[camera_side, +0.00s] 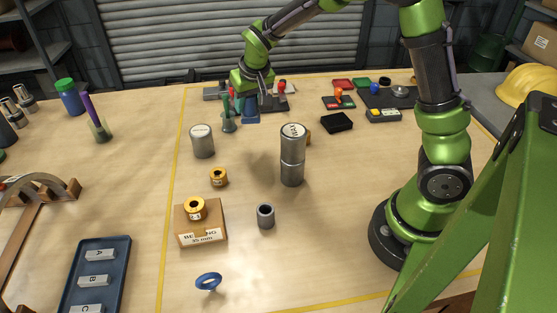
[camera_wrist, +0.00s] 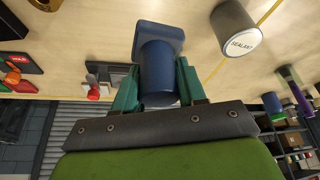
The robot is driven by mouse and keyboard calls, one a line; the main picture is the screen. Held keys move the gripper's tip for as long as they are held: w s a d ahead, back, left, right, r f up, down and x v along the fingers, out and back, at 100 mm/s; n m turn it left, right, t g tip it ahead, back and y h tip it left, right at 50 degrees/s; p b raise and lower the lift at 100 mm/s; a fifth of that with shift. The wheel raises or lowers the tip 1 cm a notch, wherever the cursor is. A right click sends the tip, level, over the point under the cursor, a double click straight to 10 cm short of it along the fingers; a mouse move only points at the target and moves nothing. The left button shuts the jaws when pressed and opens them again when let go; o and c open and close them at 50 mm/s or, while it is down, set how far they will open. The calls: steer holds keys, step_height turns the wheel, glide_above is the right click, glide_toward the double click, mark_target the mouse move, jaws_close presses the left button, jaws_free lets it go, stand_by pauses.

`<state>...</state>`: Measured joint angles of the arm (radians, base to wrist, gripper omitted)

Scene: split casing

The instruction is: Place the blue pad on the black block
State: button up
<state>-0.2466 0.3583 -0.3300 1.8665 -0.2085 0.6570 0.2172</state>
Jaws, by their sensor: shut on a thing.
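The blue pad (camera_wrist: 157,70) has a square plate and a round cylindrical grip. In the wrist view my gripper (camera_wrist: 157,88) is shut on the cylinder, with a green finger on each side and the square plate farther out. In the side view my gripper (camera_side: 249,103) is at the back of the table with the blue pad (camera_side: 251,116) below it. I cannot tell whether the pad touches the table. The black block (camera_side: 337,123) lies flat on the table to the right of my gripper, nearer the camera, with its top bare.
A two-part metal cylinder (camera_side: 292,155) stands in front of the black block, to its left. A green-topped holder (camera_side: 228,120) stands just left of the pad. Trays with coloured knobs (camera_side: 338,101) lie behind the block. A sealant can (camera_wrist: 235,28) shows in the wrist view.

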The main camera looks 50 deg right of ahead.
steer(key=s+d+f+m+g+h, duration=0.1)
steer(key=s+d+m+g, duration=0.1)
steer(key=s+d+m, duration=0.55)
steer(key=s+d+m+g+h, duration=0.15)
steer(key=s+m, duration=0.25)
steer(key=s, duration=0.6)
steer(key=s+d+f+m+g, duration=0.1)
steer(key=s+d+m+g, duration=0.1)
steer(key=s+d+m, duration=0.55)
steer(key=n, duration=0.2)
glide_toward(344, 116)
steer(key=shift+s+d+f, duration=0.1)
steer(key=shift+s+d, duration=0.25)
steer(key=shift+d, duration=0.4)
steer(key=shift+w+f, duration=0.1)
steer(key=shift+f, duration=1.65)
steer(key=shift+f, duration=0.1)
steer(key=o, duration=1.1)
steer(key=shift+c, duration=0.2)
